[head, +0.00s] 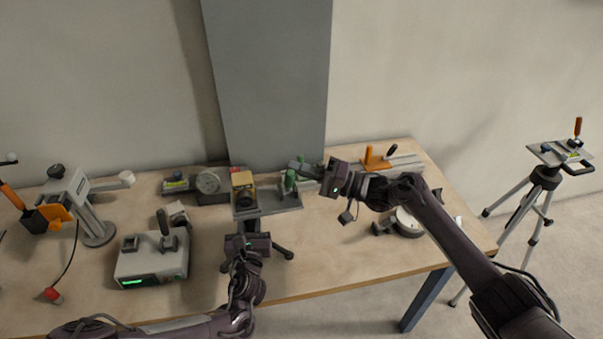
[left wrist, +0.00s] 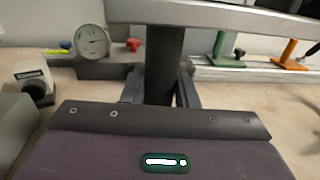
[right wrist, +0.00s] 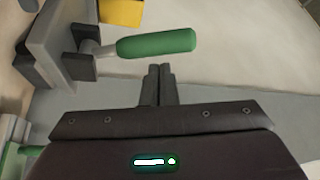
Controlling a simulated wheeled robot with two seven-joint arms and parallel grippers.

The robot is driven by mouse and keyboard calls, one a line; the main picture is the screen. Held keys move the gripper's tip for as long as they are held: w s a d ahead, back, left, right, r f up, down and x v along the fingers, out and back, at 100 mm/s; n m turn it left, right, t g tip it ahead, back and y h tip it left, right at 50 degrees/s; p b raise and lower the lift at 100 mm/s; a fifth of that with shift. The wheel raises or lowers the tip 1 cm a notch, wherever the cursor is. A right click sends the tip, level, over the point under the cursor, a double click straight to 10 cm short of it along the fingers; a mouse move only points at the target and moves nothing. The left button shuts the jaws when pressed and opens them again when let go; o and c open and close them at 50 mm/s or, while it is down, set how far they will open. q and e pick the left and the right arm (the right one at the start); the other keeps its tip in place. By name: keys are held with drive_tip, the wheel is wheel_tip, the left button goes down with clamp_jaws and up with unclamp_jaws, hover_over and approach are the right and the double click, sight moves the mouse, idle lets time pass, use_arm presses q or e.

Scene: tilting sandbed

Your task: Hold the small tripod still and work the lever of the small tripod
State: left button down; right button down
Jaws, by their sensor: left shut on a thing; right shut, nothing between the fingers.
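In the head view my right gripper (head: 302,170) is right of the tripod head.
A rail with green and orange clamps (head: 375,160) lies behind. A dial gauge (head: 208,183) is at the back left. A grey box with a lever (head: 152,262) stands left of the tripod. A large tripod (head: 545,178) stands off the table at right.

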drive_tip(key=d, duration=0.9)
drive_tip(key=shift+s+d+f, duration=0.15)
drive_tip(key=shift+d+f, duration=0.1)
drive_tip(key=shift+f, duration=0.2)
use_arm(q)
drive_tip(key=c, duration=1.1)
unclamp_jaws()
drive_tip(key=shift+o, duration=0.2)
